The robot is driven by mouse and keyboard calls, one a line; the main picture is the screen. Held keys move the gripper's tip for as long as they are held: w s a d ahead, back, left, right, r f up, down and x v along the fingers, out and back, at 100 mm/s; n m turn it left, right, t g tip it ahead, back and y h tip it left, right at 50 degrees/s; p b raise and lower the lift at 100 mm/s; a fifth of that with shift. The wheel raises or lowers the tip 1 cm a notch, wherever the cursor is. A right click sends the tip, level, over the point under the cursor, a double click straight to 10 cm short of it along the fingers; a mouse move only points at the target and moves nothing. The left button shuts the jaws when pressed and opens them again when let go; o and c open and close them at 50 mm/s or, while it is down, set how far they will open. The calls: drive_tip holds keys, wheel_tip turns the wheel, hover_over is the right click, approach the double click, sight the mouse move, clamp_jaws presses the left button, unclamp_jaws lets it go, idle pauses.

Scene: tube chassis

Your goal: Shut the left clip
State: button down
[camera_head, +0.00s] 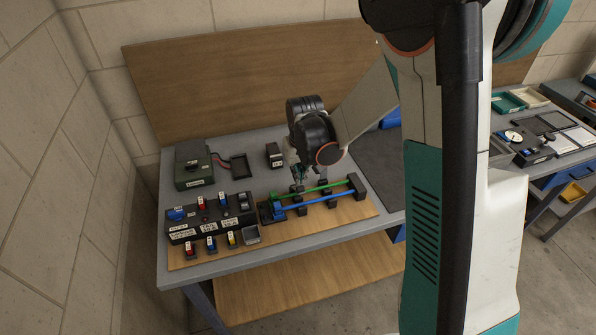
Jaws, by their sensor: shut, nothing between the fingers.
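The tube chassis sits on a wooden board on the grey bench, with a green tube (334,185) and a blue tube (317,201) running between end blocks. The left clip (298,189) is a small black part on the tubes, just below my gripper. Whether it is open or shut is too small to tell. A second black clip (323,185) stands to its right. My gripper (299,179) points down over the left clip, shut and empty. I cannot tell whether the fingertips touch the clip, and the gripper partly hides it.
A black panel (190,233) with red and blue switches lies left of the tubes. Behind are a dark green box (192,168), a black tray (239,166) and a small black box (273,155). A dark mat (378,165) lies clear at right. My arm covers the right middle.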

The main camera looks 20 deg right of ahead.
sight(303, 208)
drive_tip(key=shift+s+f+t+b, duration=0.2)
drive_tip(key=shift+s+t+b, duration=0.1)
drive_tip(key=shift+t+b, duration=0.15)
drive_tip(key=shift+s+f, duration=0.1)
drive_tip(key=shift+s, duration=0.05)
drive_tip(key=t+b, duration=0.1)
drive_tip(key=s+f+t+b, duration=0.1)
drive_tip(key=shift+s+f+b, duration=0.1)
drive_tip(key=shift+s+b, duration=0.15)
drive_tip(key=shift+b, duration=0.05)
drive_tip(key=shift+s+f+b, duration=1.2)
drive_tip(key=shift+b, duration=0.35)
drive_tip(key=shift+w, duration=0.15)
